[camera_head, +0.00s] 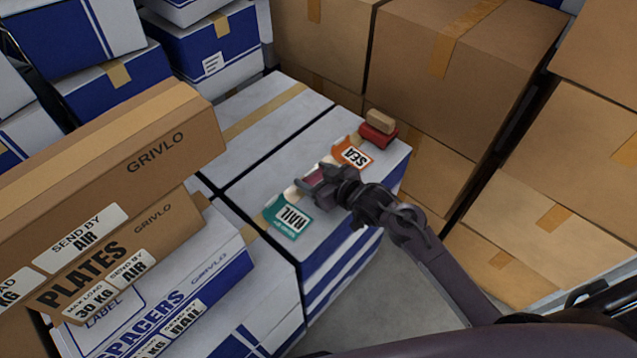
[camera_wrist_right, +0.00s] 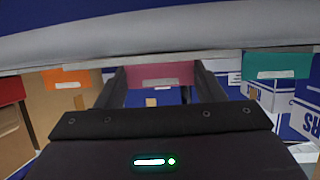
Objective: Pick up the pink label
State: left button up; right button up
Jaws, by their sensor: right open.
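The pink label (camera_head: 316,178) lies on top of the white and blue boxes, partly hidden by my right gripper (camera_head: 312,187). In the right wrist view the pink label (camera_wrist_right: 161,75) shows between the two fingers of my right gripper (camera_wrist_right: 162,82). Those fingers are apart, one to each side of it; I cannot tell whether they touch it. A teal RAIL label (camera_head: 288,218) lies on one side of the pink one, and an orange SEA label (camera_head: 352,154) on the other. My left gripper is out of view.
A red block with a tan top (camera_head: 378,134) stands beyond the orange label. Brown GRIVLO cartons (camera_head: 150,165) are stacked high at the left, and large brown cartons (camera_head: 455,60) stand at the back and right. Bare grey floor (camera_head: 400,290) shows below my right arm.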

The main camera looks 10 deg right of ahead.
jog(key=shift+w, duration=0.1)
jog(key=c, duration=1.1)
jog(key=shift+o, duration=0.2)
